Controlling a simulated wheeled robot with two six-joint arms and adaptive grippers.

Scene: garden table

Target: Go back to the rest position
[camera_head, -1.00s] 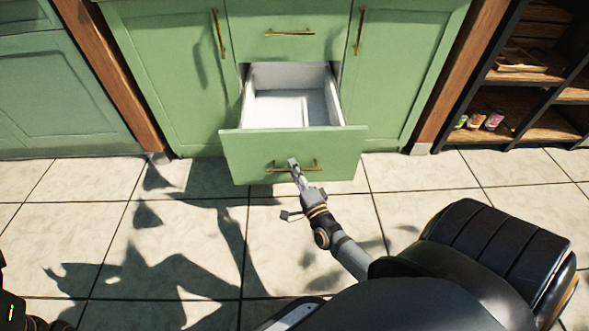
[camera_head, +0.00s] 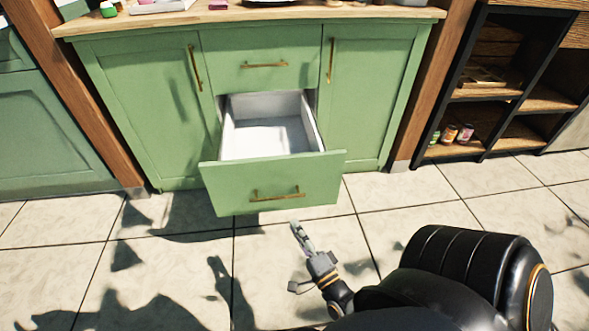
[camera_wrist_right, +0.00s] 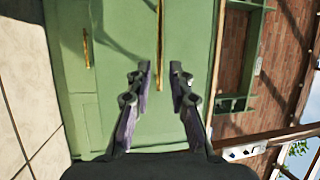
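My right gripper (camera_head: 302,238) is in front of the pulled-out lower drawer (camera_head: 270,185), a little below its brass handle (camera_head: 277,194) in the picture and apart from it. The drawer stands open, and the part of its white inside that shows looks empty. In the right wrist view the two fingers of my right gripper (camera_wrist_right: 160,78) are spread with nothing between them. Behind them is the green cabinet front (camera_wrist_right: 120,100) with brass handles. My left gripper is not in view.
The closed upper drawer (camera_head: 263,65) and two closed doors surround the open drawer. A wooden countertop (camera_head: 245,16) with several items lies above. A dark shelf (camera_head: 480,90) with small jars (camera_head: 458,133) stands at the right. The tiled floor (camera_head: 170,260) in front is clear.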

